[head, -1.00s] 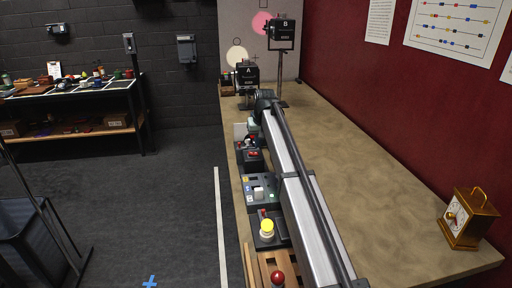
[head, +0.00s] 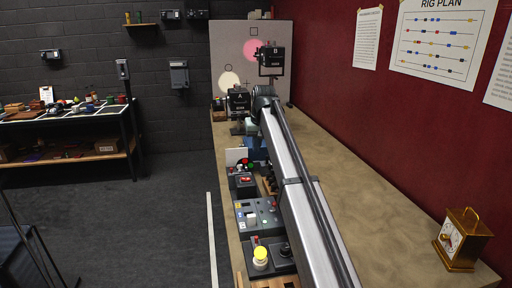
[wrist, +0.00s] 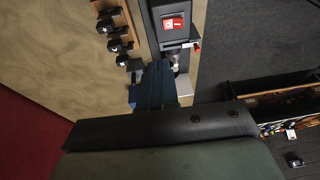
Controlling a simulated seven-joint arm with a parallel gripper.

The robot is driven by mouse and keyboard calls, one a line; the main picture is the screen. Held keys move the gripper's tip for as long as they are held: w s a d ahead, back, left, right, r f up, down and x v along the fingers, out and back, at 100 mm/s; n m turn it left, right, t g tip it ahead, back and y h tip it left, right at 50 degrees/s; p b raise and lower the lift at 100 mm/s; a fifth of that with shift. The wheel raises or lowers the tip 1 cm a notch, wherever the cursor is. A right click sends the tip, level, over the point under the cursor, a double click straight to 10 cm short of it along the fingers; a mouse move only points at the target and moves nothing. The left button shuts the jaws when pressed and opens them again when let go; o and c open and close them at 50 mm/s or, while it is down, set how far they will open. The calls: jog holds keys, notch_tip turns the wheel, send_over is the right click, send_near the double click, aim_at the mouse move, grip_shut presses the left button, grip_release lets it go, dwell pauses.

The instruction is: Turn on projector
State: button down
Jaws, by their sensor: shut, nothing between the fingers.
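Two black lamp-like units, marked A (head: 238,99) and B (head: 270,60), stand at the table's far end; I cannot tell whether either is the projector. A dark box with a red rocker switch (head: 244,180) sits on the table's left side. In the wrist view the red switch (wrist: 172,22) is just beyond my fingers. My gripper (wrist: 157,66) has blue fingers, shut and empty, pointing at the lower end of that box. In the head view the blue fingers (head: 256,150) are behind the box, partly hidden by my arm.
A grey control panel (head: 258,219) and a yellow button (head: 261,253) stand nearer along the left edge. A white panel with pink and cream discs (head: 226,40) stands at the back. A brass clock (head: 462,240) is at the right.

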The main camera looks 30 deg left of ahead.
jog(key=shift+s+a+r+g+y, duration=0.3)
jog(key=shift+s+a+g+y, duration=0.05)
jog(key=shift+s+g+y, duration=0.1)
jog(key=shift+f, duration=0.1)
send_over(245, 180)
jog(key=f, duration=1.1)
jog(key=shift+w+d+f, duration=0.2)
jog(key=shift+w, duration=0.2)
jog(key=shift+s+a+f, duration=0.1)
jog(key=shift+a+f, duration=0.05)
jog(key=shift+f, duration=0.3)
jog(key=shift+s+a+f, duration=0.1)
jog(key=shift+f, duration=0.3)
